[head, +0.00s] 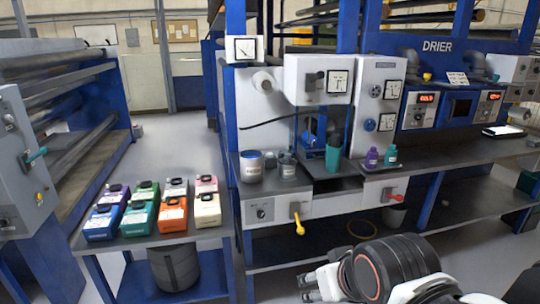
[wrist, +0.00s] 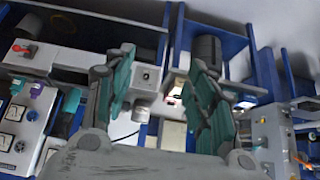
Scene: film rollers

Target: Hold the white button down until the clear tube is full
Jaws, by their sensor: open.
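A pale round knob (head: 263,82) sticks out from a white housing left of centre on the blue machine; I cannot tell for sure that it is the white button. A clear tube cannot be made out; the dark bay (head: 311,128) behind the counter, with a blue part in it, is too small to read. My gripper (head: 312,284) is low in the head view, in front of the machine and well apart from it. In the wrist view my gripper (wrist: 163,95) shows two green-padded fingers spread wide with nothing between them.
The counter holds a white-and-blue can (head: 251,167), a grey can (head: 288,166), a teal cup (head: 333,160) and small bottles (head: 372,158).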

